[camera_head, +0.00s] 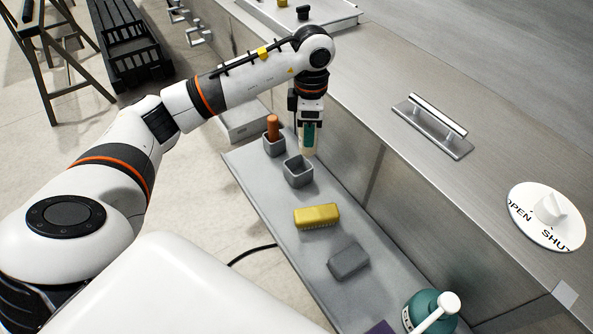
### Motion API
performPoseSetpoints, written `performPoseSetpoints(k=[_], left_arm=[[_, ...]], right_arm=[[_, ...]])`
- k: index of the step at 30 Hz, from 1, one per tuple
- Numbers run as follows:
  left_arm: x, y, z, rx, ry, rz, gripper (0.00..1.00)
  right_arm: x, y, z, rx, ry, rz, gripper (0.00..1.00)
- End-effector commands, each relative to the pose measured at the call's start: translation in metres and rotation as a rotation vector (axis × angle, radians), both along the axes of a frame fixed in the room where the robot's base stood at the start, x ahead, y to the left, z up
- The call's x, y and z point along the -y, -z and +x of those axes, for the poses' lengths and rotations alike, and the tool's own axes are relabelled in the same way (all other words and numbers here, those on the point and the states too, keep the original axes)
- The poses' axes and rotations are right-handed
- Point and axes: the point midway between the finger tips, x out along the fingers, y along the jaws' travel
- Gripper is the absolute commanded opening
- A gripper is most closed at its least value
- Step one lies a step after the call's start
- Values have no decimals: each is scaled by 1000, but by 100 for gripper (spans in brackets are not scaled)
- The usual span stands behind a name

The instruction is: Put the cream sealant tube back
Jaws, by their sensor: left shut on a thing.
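My left gripper (309,124) points down and is shut on the cream sealant tube (307,146). The tube looks upright, just behind and slightly right of an empty-looking square grey holder (298,179) in the picture. I cannot tell whether its lower end touches anything. A second grey holder (274,148), further back and left, has an orange-brown thing (273,127) standing in it. My right gripper is not in view.
The grey shelf (265,208) also bears a yellow brush-like block (317,216), a grey block (348,259) and a teal container with a white top (432,310). A metal wall (400,200) rises along its right. A handle (438,114) and white dial (546,216) are on top.

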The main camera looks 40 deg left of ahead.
Motion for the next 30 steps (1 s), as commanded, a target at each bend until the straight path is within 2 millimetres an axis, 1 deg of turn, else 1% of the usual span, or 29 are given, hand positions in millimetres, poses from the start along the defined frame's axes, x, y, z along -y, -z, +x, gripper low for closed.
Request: performPoseSetpoints(k=[1,3,6,9,11,18,26,30], left_arm=[[-9,8,5,-3,-143,-1,14],[-20,12,9,-2,-315,-1,14],[-31,16,13,-1,-492,1,14],[-36,19,15,-2,-588,1,14],[-38,25,15,-2,-616,2,14],[-38,67,15,-3,-626,2,14],[-38,90,15,-2,-623,1,14],[-38,110,15,-2,-623,1,14]], right_arm=[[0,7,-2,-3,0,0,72],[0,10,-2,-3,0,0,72],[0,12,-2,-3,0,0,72],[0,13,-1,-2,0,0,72],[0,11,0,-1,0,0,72],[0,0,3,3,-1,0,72],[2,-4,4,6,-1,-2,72],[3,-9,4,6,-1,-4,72]])
